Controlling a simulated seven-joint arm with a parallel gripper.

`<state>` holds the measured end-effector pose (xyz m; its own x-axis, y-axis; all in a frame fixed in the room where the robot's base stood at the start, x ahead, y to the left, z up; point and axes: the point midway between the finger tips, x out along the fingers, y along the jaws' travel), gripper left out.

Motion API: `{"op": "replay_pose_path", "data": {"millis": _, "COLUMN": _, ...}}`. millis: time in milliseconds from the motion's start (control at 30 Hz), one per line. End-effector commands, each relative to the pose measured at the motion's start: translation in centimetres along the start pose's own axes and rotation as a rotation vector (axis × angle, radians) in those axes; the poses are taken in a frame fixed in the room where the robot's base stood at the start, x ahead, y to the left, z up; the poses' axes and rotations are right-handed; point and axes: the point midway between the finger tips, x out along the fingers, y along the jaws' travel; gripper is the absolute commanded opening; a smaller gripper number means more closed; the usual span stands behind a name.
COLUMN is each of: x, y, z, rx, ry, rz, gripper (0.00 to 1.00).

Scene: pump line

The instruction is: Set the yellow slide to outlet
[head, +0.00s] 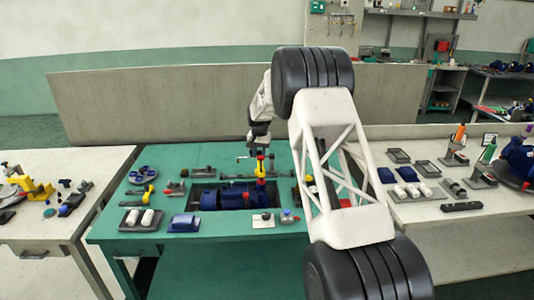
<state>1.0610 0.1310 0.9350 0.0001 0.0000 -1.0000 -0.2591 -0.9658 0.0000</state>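A small yellow part (260,169), possibly the yellow slide, stands upright by the blue pump (230,198) on the green table. Its markings and any outlet label are too small to read. My gripper (259,148) points down just above this yellow part. I cannot tell whether it touches it, and its fingers are too small and dark to show whether they are open or shut. Another small yellow piece (149,192) is at the table's left, by a blue tray with round parts (142,175).
My arm hides the table's right part. Cluttered white tables stand left (75,160) and right (470,215). A grey panel (160,100) stands behind.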

Motion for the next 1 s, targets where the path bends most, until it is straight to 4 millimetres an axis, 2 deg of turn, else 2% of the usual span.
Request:
{"op": "replay_pose_path", "data": {"millis": 200, "x": 0.0, "y": 0.0, "z": -0.1, "rx": 0.0, "ry": 0.001, "rz": 0.0, "gripper": 0.0}}
{"op": "replay_pose_path", "data": {"millis": 233, "x": 0.0, "y": 0.0, "z": -0.1, "rx": 0.0, "ry": 0.001, "rz": 0.0, "gripper": 0.32}}
{"op": "replay_pose_path", "data": {"millis": 400, "x": 0.0, "y": 0.1, "z": -0.1, "rx": 0.0, "ry": 0.001, "rz": 0.0, "gripper": 0.56}}
{"op": "replay_pose_path", "data": {"millis": 767, "x": -0.2, "y": 0.1, "z": 0.0, "rx": 0.0, "ry": 0.001, "rz": 0.0, "gripper": 0.56}}
{"op": "replay_pose_path", "data": {"millis": 1000, "x": -2.1, "y": 0.0, "z": -0.1, "rx": 0.0, "ry": 0.002, "rz": -0.001, "gripper": 0.56}}
